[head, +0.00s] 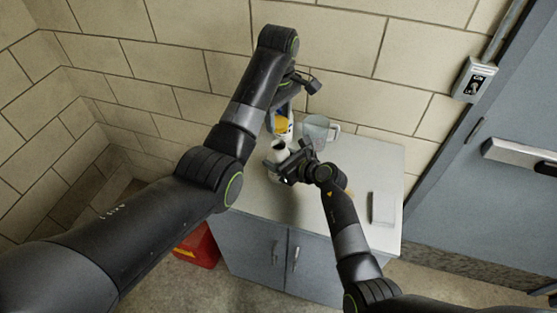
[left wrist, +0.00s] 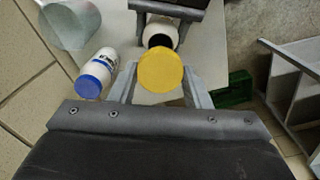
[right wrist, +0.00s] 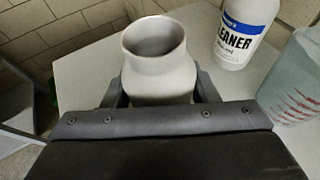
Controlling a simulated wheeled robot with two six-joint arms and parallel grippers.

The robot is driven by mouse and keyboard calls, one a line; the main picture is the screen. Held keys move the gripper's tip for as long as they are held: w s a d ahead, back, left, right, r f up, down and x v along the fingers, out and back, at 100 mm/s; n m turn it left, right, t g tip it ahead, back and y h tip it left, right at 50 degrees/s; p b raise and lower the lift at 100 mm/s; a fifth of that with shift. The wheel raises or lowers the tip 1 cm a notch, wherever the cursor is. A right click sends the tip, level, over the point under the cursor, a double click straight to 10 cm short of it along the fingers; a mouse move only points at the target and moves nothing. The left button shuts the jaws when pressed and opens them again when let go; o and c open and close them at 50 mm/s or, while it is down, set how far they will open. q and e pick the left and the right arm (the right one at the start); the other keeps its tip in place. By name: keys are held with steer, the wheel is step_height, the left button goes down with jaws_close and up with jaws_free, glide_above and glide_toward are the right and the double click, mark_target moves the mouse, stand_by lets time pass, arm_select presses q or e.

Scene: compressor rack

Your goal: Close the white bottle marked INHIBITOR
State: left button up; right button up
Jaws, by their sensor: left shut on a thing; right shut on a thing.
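A white bottle (head: 279,147) stands uncapped, its round mouth facing up. My right gripper (head: 287,172) is shut around its body; the right wrist view shows the bottle (right wrist: 160,70) between the fingers, and no label is visible on this side. My left gripper (head: 281,112) is shut on a yellow cap (left wrist: 161,71), which also shows in the head view (head: 281,125). The cap is apart from the bottle, held higher than its mouth and a little behind it in the head view. In the left wrist view the open bottle (left wrist: 161,30) lies beyond the cap.
A white CLEANER bottle (right wrist: 243,30) with a blue cap (left wrist: 94,87) stands close by. A clear graduated beaker (head: 316,131) stands beside it. A pale box (head: 383,208) lies on the right of the cabinet top (head: 345,222). A red container (head: 198,246) is on the floor.

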arm_select(q)
glide_toward(279, 161)
steer(key=shift+w+f, duration=0.35)
steer(key=shift+w, duration=0.35)
steer(key=shift+w+f, duration=0.3)
steer(key=shift+w, duration=0.4)
steer(key=shift+f, duration=0.9)
steer(key=shift+f, duration=0.55)
